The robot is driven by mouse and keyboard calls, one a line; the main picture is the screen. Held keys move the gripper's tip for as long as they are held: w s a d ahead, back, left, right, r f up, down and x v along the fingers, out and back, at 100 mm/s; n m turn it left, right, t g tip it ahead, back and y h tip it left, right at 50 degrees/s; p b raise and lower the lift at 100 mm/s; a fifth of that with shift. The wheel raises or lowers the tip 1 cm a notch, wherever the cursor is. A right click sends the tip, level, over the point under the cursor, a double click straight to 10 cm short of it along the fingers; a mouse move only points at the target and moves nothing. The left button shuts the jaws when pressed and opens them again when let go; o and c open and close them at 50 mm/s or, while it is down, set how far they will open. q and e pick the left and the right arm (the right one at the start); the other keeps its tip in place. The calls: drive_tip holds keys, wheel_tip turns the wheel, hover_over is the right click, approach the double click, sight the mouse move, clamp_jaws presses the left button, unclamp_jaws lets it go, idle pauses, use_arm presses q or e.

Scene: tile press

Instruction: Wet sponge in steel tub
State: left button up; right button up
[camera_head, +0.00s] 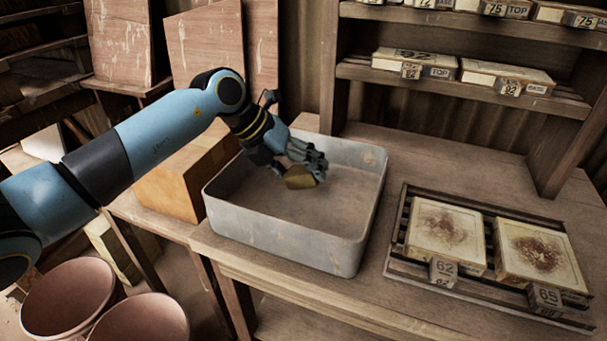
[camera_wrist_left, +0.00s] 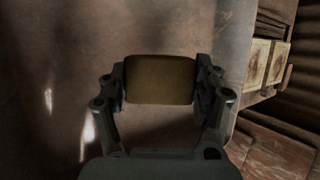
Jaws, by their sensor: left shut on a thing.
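The steel tub (camera_head: 290,243) is a grey, open rectangular basin on the wooden bench. The sponge (camera_head: 300,179) is a small yellow-brown block. My left gripper (camera_head: 308,172) is shut on it and holds it inside the tub's outline, towards the back right. In the left wrist view the sponge (camera_wrist_left: 160,80) sits between both fingers, with the tub's floor (camera_wrist_left: 60,60) behind it. I cannot tell whether the sponge touches the tub's floor. My right gripper is not in view.
A slatted rack (camera_head: 398,265) to the right of the tub holds two stained tiles tagged 62 and 65. A wooden shelf (camera_head: 350,72) with labelled blocks stands at the back. A wooden box (camera_head: 175,190) is left of the tub. Two reddish pots (camera_head: 72,298) stand below the bench.

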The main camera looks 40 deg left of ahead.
sight(301, 169)
use_arm(q)
drive_tip(key=shift+r+p, duration=3.7)
drive_tip(key=shift+r, duration=0.85)
drive_tip(key=shift+f, duration=0.1)
wheel_tip(301, 169, up, 4)
drive_tip(key=p, duration=0.3)
